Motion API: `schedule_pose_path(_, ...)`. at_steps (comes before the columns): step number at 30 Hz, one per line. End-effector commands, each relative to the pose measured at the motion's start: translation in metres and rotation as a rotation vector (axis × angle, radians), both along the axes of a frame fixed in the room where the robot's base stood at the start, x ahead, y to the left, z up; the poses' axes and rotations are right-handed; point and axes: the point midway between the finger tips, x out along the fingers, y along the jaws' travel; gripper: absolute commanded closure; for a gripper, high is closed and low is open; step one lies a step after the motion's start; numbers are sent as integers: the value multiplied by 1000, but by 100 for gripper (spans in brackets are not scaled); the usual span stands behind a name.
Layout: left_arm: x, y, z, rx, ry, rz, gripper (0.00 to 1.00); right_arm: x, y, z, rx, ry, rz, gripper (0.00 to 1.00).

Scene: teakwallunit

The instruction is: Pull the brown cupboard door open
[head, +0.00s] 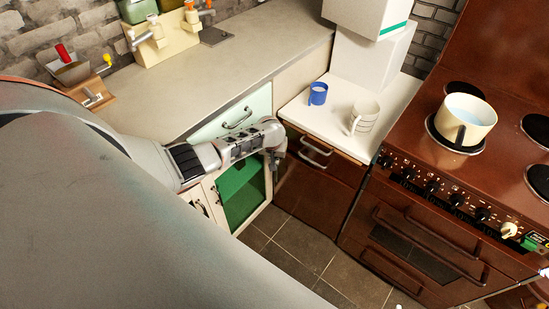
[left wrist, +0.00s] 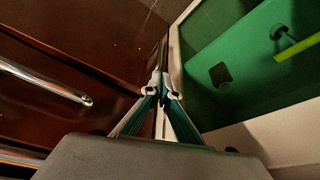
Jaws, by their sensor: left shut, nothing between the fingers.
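The brown cupboard door (head: 318,188) is below the white worktop, left of the stove. It fills the upper left of the left wrist view (left wrist: 90,35). A metal bar handle (head: 316,152) is near its top and also shows in the left wrist view (left wrist: 45,82). My left gripper (head: 275,165) is by the door's left edge. In the left wrist view its fingertips (left wrist: 162,86) are together and empty, at the dark strip between the brown front and the pale frame. They are apart from the handle. Contact with the door edge is unclear. My right gripper is not in view.
A pale cupboard front with a green panel (head: 240,190) is left of the brown door. A blue mug (head: 318,94) and a white mug (head: 364,116) stand on the white worktop (head: 335,125). The brown stove (head: 420,235) is on the right. Tiled floor (head: 300,245) is clear in front.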

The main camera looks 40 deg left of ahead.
Motion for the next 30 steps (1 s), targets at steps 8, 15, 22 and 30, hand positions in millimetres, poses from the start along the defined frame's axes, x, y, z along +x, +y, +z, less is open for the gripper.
schedule_pose_path(8,1,1,-24,1,2,-3,100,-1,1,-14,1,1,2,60)
schedule_pose_path(15,-20,-9,-21,1,-1,-3,100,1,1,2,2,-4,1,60)
schedule_pose_path(22,-29,-13,-23,1,-1,-1,100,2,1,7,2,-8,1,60)
schedule_pose_path(30,-29,-13,-24,0,0,0,100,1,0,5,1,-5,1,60)
